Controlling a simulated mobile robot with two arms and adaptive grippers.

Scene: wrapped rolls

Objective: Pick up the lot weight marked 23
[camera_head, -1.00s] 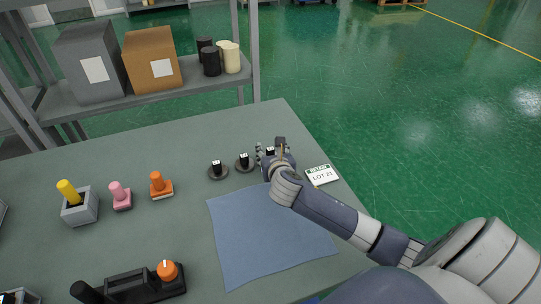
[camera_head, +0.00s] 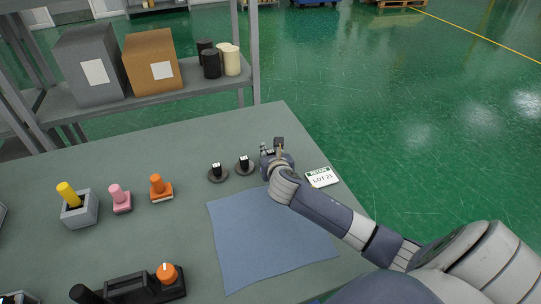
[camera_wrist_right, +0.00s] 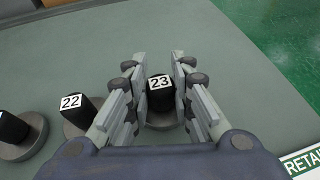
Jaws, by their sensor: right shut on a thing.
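The weight marked 23 (camera_wrist_right: 161,92) has a black knob with a white label and a round grey base. In the head view my right gripper (camera_head: 272,150) is at the far right of the table and largely hides this weight. The weight marked 22 (camera_wrist_right: 72,102) stands just to its left, also seen in the head view (camera_head: 244,164). Another dark weight (camera_head: 217,172) stands farther left. My left gripper is not in view.
A blue cloth (camera_head: 265,240) lies in front. Pink (camera_head: 120,199) and orange (camera_head: 159,188) stamp-like items and a grey holder (camera_head: 80,211) stand left. A shelf (camera_head: 150,98) is behind.

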